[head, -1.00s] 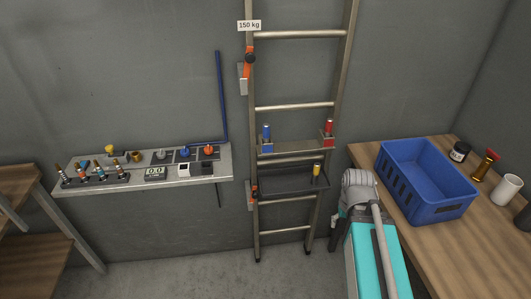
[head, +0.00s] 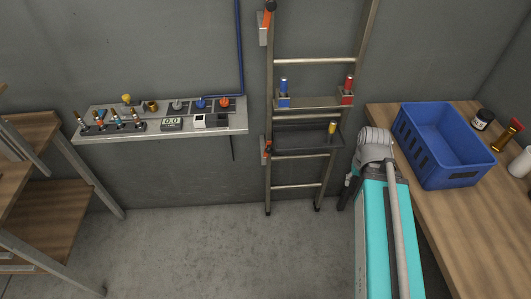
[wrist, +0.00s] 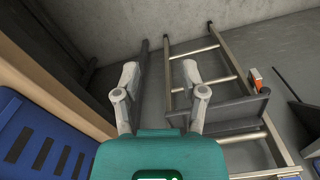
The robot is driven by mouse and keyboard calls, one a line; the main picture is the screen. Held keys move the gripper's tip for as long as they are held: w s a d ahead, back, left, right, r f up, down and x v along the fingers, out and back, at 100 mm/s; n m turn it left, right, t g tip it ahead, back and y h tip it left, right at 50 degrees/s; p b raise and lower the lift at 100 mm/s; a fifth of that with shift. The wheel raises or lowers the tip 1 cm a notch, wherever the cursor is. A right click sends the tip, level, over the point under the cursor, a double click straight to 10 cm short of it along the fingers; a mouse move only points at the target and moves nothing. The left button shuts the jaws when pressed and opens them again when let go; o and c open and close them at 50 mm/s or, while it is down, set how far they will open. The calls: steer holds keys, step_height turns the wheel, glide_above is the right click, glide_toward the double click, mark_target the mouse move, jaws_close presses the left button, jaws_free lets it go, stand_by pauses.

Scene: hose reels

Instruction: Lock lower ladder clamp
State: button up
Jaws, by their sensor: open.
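The lower ladder clamp (head: 267,149) is a small orange lever on a grey bracket at the left rail of the metal ladder (head: 297,186), beside the dark tray. It is too small to tell whether it is locked. The clamp (wrist: 255,78) also shows in the wrist view, right of the ladder. My gripper (wrist: 160,85) is open and empty in the wrist view, its two pale fingers spread. The clamp lies to the right of the fingers, apart from them. My gripper is not clearly visible in the head view.
The upper clamp (head: 265,22) is at the picture's top edge. A dark tray (head: 297,138) with a yellow-topped cylinder crosses the ladder. A wall shelf (head: 160,131) is left; a blue crate (head: 440,165) stands on the right bench. Floor left of the ladder is clear.

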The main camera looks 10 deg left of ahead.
steer(key=shift+w+a+f+b, duration=0.25)
steer(key=shift+w+f+b, duration=0.05)
steer(key=shift+f+b, duration=0.15)
steer(key=c, duration=0.4)
steer(key=w+a+f+n+h+b, duration=0.1)
steer(key=w+a+f+b, duration=0.1)
steer(key=w+a+b, duration=0.1)
steer(key=w+a+f+n+t+h+b, duration=0.1)
steer(key=w+a+f+h+b, duration=0.1)
steer(key=f+b, duration=0.1)
steer(key=shift+w+a+f+t+b, duration=0.3)
steer(key=shift+w+a, duration=0.1)
jaws_close()
steer(key=w+a+f+n+t+h+b, duration=0.1)
steer(key=w+a+f+n+t+b, duration=0.15)
steer(key=a+b, duration=0.4)
steer(key=w+a+f+n+t+h+b, duration=0.1)
steer(key=w+a+f+t+h+b, duration=0.15)
steer(key=a, duration=0.65)
steer(key=w+a+f+n+t+h+b, duration=0.1)
steer(key=w+a+n+t+b, duration=0.15)
steer(key=a+b, duration=0.4)
steer(key=s+a+n+t+y+b, duration=0.1)
steer(key=a+t+b, duration=0.2)
steer(key=a, duration=1.1)
steer(key=shift+s+a+f+t+b, duration=0.25)
steer(key=shift+a+f+t+b, duration=0.1)
steer(key=shift+t, duration=0.3)
